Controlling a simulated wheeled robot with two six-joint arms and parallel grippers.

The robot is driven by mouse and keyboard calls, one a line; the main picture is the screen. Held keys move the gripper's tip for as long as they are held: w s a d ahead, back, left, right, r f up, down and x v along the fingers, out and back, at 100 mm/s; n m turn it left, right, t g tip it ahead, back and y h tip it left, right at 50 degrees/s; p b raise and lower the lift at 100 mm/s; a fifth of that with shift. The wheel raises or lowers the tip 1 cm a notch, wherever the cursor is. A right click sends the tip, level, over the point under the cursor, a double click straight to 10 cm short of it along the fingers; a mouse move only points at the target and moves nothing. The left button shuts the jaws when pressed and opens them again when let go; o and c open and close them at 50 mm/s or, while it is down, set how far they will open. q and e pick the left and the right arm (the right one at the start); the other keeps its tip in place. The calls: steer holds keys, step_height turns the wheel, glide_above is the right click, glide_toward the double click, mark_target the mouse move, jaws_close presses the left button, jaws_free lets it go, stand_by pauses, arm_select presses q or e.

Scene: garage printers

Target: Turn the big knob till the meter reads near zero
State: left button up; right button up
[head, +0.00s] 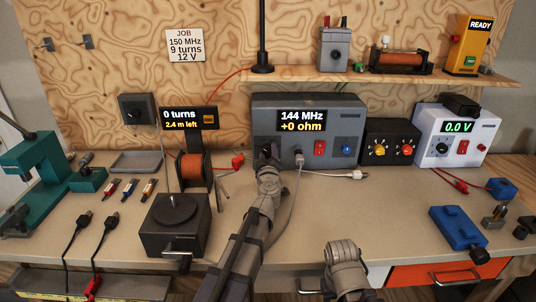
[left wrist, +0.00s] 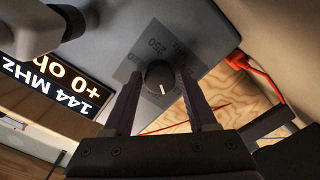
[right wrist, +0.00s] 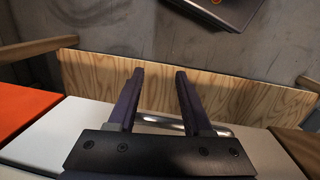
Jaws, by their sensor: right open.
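The grey meter box (head: 340,110) stands at the back of the bench. Its display (head: 302,122) reads 144 MHz and +0 ohm. The big black knob (left wrist: 159,77) has a white pointer line and sits on a dark scale plate marked 250 (left wrist: 160,45). My left gripper (head: 268,170) is at the meter's front left. In the left wrist view its fingers (left wrist: 159,76) stand on either side of the knob, apart as if open; whether they touch it is unclear. My right gripper (right wrist: 159,72) is open and empty, away from the meter.
A black winder (head: 175,230) stands left of my left arm. A dark box (head: 388,142) and white supply (head: 425,125) stand right of the meter.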

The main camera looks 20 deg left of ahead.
arm_select(q)
steer(key=shift+o, duration=1.2)
steer(key=v, duration=0.7)
steer(key=shift+s, duration=0.4)
steer(key=shift+d, duration=0.15)
